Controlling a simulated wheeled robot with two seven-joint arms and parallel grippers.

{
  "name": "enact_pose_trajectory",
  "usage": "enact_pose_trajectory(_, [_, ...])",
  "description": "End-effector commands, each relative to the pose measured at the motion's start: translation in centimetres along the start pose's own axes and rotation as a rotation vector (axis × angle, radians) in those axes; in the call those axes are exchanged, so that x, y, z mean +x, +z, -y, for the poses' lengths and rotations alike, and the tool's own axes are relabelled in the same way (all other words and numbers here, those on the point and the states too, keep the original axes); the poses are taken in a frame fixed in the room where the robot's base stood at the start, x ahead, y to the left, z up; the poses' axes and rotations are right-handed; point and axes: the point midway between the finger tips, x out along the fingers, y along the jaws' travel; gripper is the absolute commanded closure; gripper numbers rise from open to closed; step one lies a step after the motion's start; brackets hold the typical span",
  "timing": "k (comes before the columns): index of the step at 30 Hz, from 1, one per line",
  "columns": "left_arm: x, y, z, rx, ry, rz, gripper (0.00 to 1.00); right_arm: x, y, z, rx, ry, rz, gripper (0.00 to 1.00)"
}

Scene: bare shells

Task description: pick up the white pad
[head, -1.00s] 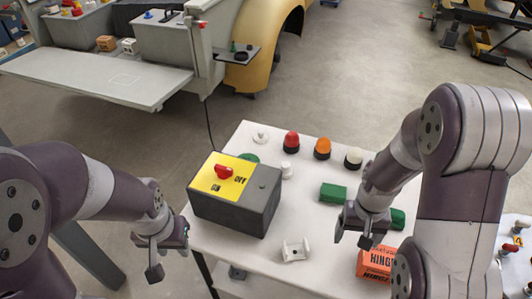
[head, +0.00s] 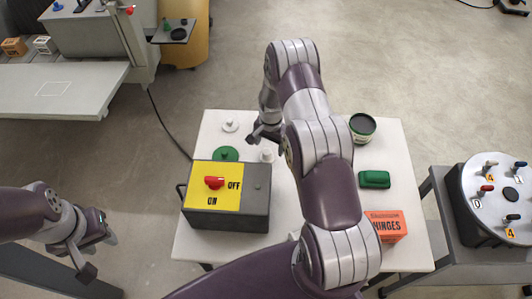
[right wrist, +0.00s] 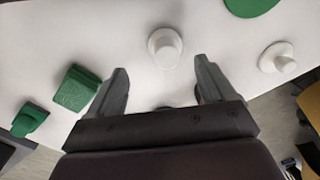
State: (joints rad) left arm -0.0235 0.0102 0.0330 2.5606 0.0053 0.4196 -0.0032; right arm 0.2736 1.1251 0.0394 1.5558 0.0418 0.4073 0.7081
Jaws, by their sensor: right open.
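A white pad (head: 230,125), a flat disc with a small knob, lies near the table's back left corner. It also shows in the right wrist view (right wrist: 276,57), right of and apart from the fingers. My left gripper (head: 98,254) is open and empty, off the table's left side.
A green disc (head: 226,155) lies between the pad and the grey switch box (head: 228,210). A green block (head: 374,180), a dark green tin (head: 362,127) and an orange hinge box (head: 385,226) stand on the right. My right arm hides the middle of the table.

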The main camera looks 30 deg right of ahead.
Motion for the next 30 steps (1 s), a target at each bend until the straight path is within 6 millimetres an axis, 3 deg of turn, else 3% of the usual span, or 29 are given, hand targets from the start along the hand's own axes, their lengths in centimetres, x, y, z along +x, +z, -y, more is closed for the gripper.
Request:
enact_pose_trajectory(8, [-2.4, -0.3, 0.0, 0.0, 0.0, 0.0, 0.62, 3.4, 0.0, 0.1, -0.002, 0.002, 0.002, 0.17])
enact_pose_trajectory(12, [-2.6, -0.3, 0.0, 0.0, 0.0, 0.0, 0.62, 5.6, -0.1, 0.2, -0.002, 0.0, 0.0, 0.17])
enact_pose_trajectory(19, [-2.5, -0.3, 0.0, 0.0, 0.0, 0.0, 0.62, 6.1, -0.1, 0.2, -0.003, -0.001, -0.001, 0.17])
enact_pose_trajectory(20, [-2.5, -0.3, 0.0, 0.0, 0.0, 0.0, 0.62, 6.1, -0.1, 0.2, -0.003, -0.001, -0.001, 0.24])
enact_pose_trajectory(24, [-2.5, -0.3, 0.0, 0.0, 0.0, 0.0, 0.62, 6.0, -0.1, 0.2, -0.003, 0.0, -0.001, 0.69])
enact_pose_trajectory(25, [-2.5, -0.3, 0.0, 0.0, 0.0, 0.0, 0.62, 6.0, -0.1, 0.2, -0.003, 0.0, -0.001, 0.76])
enact_pose_trajectory(30, [-2.5, -0.3, 0.0, 0.0, 0.0, 0.0, 0.62, 6.0, -0.1, 0.2, -0.003, 0.0, -0.001, 0.81])
